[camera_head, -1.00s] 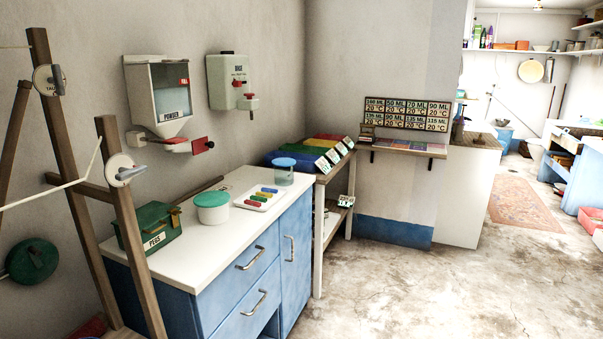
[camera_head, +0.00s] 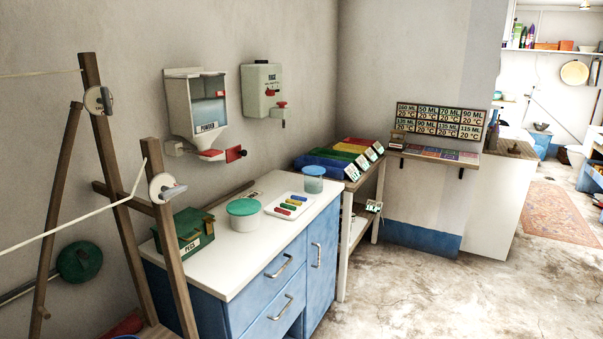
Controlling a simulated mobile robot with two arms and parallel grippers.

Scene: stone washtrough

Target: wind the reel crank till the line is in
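A dark green round reel (camera_head: 80,262) is low on the wall at the far left, partly behind the wooden frame's leg. I cannot make out its crank. A pale line (camera_head: 75,225) runs up from the left edge to the wooden frame (camera_head: 170,235). A second pale line (camera_head: 40,75) reaches the top of the frame. Two round white fittings with grey levers are on the frame, an upper one (camera_head: 98,100) and a lower one (camera_head: 163,187). Neither of my grippers is in view.
A blue cabinet with a white top (camera_head: 235,270) stands right of the frame. It bears a green pegs box (camera_head: 190,232), a lidded tub (camera_head: 243,215) and a tray of coloured pegs (camera_head: 290,205). Open concrete floor (camera_head: 440,290) lies to the right.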

